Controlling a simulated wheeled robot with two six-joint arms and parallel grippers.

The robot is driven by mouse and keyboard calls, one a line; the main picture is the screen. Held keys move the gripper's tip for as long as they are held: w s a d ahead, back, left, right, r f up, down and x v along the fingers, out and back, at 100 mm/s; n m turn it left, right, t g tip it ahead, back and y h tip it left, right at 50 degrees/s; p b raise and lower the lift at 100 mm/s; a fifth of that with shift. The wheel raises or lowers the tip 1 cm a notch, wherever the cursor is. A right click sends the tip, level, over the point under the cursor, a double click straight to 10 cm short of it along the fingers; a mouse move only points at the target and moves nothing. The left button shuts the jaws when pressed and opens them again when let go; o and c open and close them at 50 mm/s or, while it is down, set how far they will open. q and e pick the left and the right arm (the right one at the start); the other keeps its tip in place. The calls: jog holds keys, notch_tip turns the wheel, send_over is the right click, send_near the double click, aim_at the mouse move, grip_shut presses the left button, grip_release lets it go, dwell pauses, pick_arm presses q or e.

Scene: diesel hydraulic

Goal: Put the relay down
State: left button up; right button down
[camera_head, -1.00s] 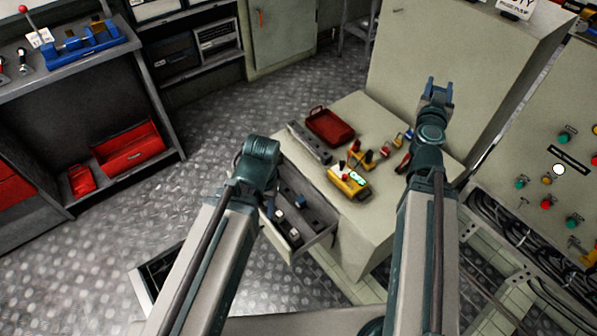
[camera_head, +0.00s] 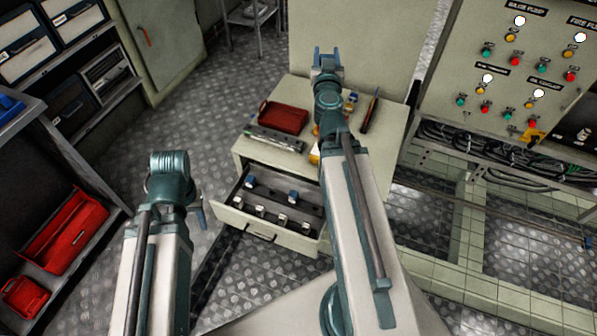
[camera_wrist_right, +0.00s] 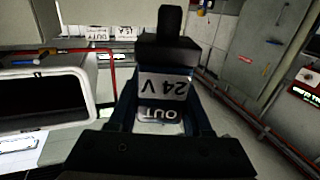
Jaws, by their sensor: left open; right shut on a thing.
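My right gripper (camera_head: 326,56) is raised over the far side of the cabinet top in the head view. In the right wrist view it is shut on the relay (camera_wrist_right: 163,85), a block with a dark top and a pale face marked "24 V". A lower label reads "OUT". The relay cannot be made out in the head view. My left gripper (camera_head: 202,213) is open, low beside the cabinet's open drawer (camera_head: 232,213), and partly hidden by its own wrist. Several small blue, white and dark parts stand in the drawer.
On the cabinet top (camera_head: 385,140) are a red tray (camera_head: 283,118), a grey strip (camera_head: 275,137), a screwdriver (camera_head: 370,112) and a yellow device (camera_head: 314,157), partly hidden by my right arm. A control panel (camera_head: 490,75) stands at right.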

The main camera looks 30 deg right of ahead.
jog(key=s+d+f+m+g+h+b, duration=0.1)
jog(key=s+d+f+b, duration=0.1)
jog(key=f+b, duration=1.3)
jog(key=s+d+f+m+g+h+b, duration=0.1)
jog(key=s+d+f+h+b, duration=0.1)
jog(key=f+b, duration=1.3)
jog(key=s+d+f+m+g+h+b, duration=0.1)
jog(key=d+f+b, duration=0.3)
jog(key=f+b, duration=1.2)
jog(key=shift+s+d+f+m+g+h, duration=0.3)
jog(key=shift+s+f+m+g+h, duration=0.1)
jog(key=shift+s+f+m+g, duration=0.1)
jog(key=w+a+f+b, duration=0.1)
jog(key=w+a, duration=0.1)
jog(key=w, duration=0.2)
jog(key=w+a+f+b, duration=0.2)
jog(key=w+a, duration=0.1)
jog(key=w, duration=0.2)
jog(key=w+a+f+b, duration=0.2)
jog(key=w, duration=0.3)
jog(key=shift+a, duration=0.35)
jog(key=shift+f, duration=0.15)
jog(key=shift+c, duration=1.7)
grip_release()
